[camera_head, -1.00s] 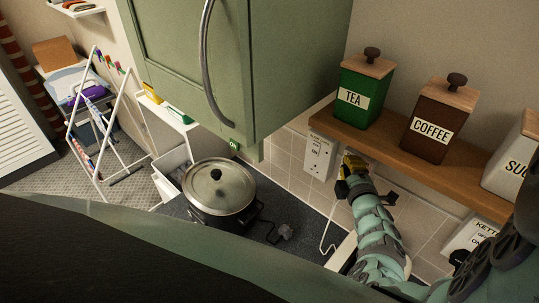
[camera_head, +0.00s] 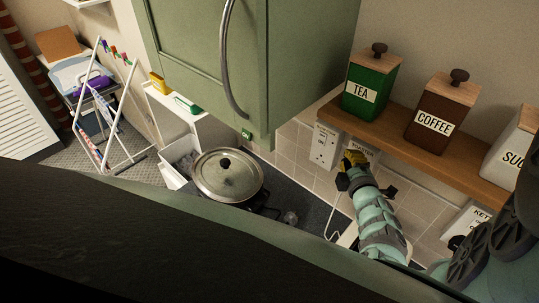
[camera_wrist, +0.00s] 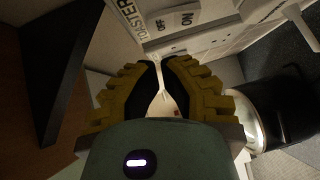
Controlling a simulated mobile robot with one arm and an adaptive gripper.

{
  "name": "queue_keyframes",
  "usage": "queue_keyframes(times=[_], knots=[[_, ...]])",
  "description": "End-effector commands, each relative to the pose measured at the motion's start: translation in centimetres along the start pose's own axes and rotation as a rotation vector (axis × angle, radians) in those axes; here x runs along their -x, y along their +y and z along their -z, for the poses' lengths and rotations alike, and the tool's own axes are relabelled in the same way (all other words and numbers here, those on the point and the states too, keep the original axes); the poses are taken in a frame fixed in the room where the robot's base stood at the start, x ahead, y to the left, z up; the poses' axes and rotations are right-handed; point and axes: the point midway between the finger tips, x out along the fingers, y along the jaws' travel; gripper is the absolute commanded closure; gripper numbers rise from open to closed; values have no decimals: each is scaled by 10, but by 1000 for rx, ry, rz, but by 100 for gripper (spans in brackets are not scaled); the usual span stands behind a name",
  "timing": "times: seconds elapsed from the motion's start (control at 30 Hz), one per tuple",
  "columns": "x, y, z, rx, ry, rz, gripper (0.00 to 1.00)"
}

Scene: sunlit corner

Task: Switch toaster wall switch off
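The toaster wall switch (camera_wrist: 172,22) is a white plate marked TOASTER, OFF and ON, at the top of the wrist view. In the head view its plate (camera_head: 361,153) shows just under the wooden shelf, partly hidden by my gripper. My gripper (camera_head: 353,160) is in front of that plate, with yellow fingers. In the wrist view my gripper (camera_wrist: 158,62) has its fingertips a small gap apart, below the OFF label. A pale cable and plug show through the gap, farther back. I cannot tell whether the fingertips touch the plate, or which way the switch is set.
Another white switch plate (camera_head: 324,146) is left of my gripper. The shelf (camera_head: 397,140) bears tea (camera_head: 371,82) and coffee (camera_head: 441,112) canisters above. A green cupboard (camera_head: 300,65) hangs at left. A lidded pot (camera_head: 228,175) stands on the counter below.

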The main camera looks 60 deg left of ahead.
Motion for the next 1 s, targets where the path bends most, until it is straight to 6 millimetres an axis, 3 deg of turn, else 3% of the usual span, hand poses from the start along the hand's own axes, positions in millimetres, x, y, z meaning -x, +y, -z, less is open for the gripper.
queue_keyframes(times=[0.7,1.0], knots=[[84,-8,3,3,7,2,100],[100,-6,3,1,9,0,100]])
